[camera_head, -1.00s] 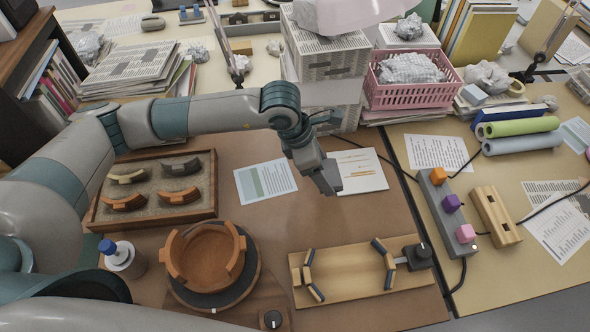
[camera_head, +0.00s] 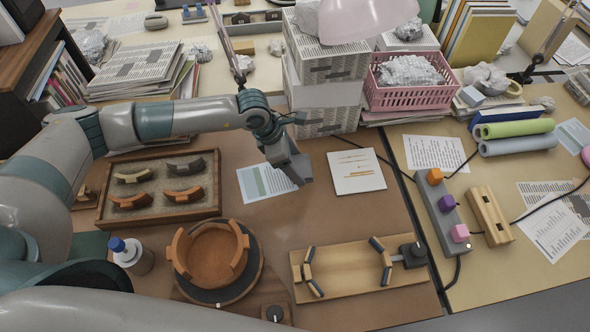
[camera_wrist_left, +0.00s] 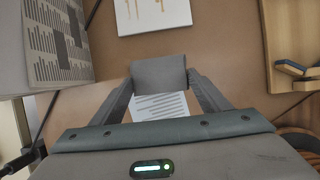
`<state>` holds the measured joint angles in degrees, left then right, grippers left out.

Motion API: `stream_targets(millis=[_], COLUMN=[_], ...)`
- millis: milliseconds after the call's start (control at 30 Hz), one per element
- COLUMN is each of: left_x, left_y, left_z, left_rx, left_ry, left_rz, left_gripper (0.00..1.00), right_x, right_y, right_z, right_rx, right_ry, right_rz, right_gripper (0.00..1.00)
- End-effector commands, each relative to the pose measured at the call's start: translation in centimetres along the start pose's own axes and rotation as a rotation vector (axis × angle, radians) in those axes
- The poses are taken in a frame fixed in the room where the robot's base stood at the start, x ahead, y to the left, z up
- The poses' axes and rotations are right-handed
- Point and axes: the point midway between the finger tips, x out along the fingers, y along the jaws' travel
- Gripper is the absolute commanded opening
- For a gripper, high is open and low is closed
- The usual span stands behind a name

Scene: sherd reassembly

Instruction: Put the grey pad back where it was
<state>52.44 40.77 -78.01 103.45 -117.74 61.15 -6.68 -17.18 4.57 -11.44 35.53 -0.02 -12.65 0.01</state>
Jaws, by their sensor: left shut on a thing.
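My left gripper (camera_head: 297,171) hangs above the brown work mat, over the printed sheet (camera_head: 262,182), in the head view. In the left wrist view it also shows (camera_wrist_left: 160,83), shut on a flat grey pad (camera_wrist_left: 158,74) held between its fingertips. The pad is in the air, with the printed sheet partly hidden behind it. In the head view I cannot clearly tell the pad from the gripper. My right gripper is not in view.
A sand tray (camera_head: 103,223) with several sherds lies left. A partial bowl (camera_head: 214,255) sits on a dark turntable, beside a bottle (camera_head: 133,258). A wooden board (camera_head: 340,273) with padded holders lies front right. Stacked boxes (camera_head: 325,95) stand behind. A white card (camera_head: 357,178) lies right of the gripper.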

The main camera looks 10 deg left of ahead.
Motion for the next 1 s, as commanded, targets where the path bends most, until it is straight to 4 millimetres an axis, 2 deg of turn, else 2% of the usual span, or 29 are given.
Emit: stream_targets(millis=[400, 767, 800, 867, 1000], left_x=[3.5, 3.9, 3.8, 3.8, 3.8], left_y=[-0.1, 0.0, 0.0, 0.0, 0.0], left_z=[-1.4, -1.6, -1.6, -1.6, -1.6], left_rx=[-0.001, 0.0, 0.0, 0.0, 0.0], left_ry=[0.001, 0.001, 0.001, 0.001, 0.001], left_rz=[-0.001, -0.001, 0.0, 0.0, 0.0], left_gripper=[0.49, 0.49, 0.74, 0.88, 0.88], right_x=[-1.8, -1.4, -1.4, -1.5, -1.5], right_y=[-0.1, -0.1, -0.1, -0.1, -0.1], right_z=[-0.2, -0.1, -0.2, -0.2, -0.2], right_rx=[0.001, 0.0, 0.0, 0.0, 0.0], right_ry=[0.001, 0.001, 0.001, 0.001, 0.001], right_rz=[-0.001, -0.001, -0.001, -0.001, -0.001], right_gripper=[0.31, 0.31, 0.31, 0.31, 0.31])
